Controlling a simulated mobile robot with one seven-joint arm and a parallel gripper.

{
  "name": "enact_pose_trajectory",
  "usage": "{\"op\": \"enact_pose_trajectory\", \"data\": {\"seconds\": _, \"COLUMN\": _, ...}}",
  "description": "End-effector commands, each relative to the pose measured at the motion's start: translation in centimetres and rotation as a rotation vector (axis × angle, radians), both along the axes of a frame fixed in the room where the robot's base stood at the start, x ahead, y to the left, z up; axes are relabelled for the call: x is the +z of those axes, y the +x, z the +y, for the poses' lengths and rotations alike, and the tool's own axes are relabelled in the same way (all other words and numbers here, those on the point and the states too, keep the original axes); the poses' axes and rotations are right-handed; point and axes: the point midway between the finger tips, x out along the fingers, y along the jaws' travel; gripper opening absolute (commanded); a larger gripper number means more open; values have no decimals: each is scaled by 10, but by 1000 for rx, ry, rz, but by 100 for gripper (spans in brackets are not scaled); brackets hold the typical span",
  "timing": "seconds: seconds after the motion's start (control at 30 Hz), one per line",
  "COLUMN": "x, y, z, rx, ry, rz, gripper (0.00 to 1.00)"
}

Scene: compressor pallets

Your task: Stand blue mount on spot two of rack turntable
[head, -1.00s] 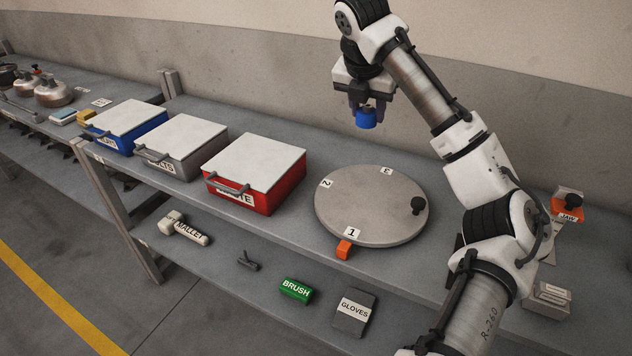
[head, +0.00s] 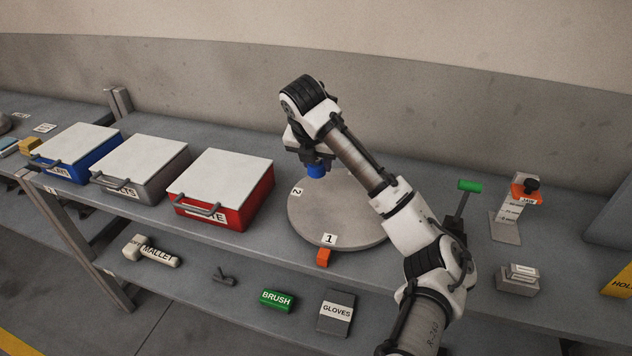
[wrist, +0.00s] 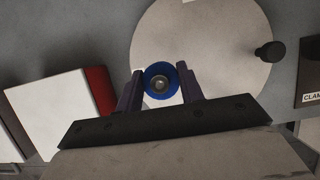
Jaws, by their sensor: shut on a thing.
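The blue mount (head: 316,170) is held between the fingers of my gripper (head: 314,163), over the back left part of the round grey turntable (head: 345,212). The tag marked 2 (head: 297,191) shows at the turntable's left edge, in front and left of the mount. In the wrist view the mount (wrist: 149,84) is a blue ring with a metal centre, between the two dark fingers (wrist: 161,88), near the disc's edge. A pale patch shows beside it, partly covered. I cannot tell whether the mount touches the disc.
A red lidded box (head: 226,185) stands close to the left of the turntable. The tag marked 1 (head: 329,239) and an orange block (head: 324,257) are at its front. A green-handled clamp (head: 461,205) is to the right.

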Motion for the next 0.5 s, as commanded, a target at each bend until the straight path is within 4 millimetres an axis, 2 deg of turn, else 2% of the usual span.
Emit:
{"op": "enact_pose_trajectory", "data": {"seconds": 0.1, "x": -19, "y": -1, "z": 0, "rx": 0, "ry": 1, "rz": 1, "gripper": 15}}
{"op": "enact_pose_trajectory", "data": {"seconds": 0.37, "x": -39, "y": -1, "z": 0, "rx": 1, "ry": 1, "rz": 2, "gripper": 15}}
{"op": "enact_pose_trajectory", "data": {"seconds": 0.5, "x": -60, "y": -1, "z": 0, "rx": 0, "ry": 0, "rz": 4, "gripper": 15}}
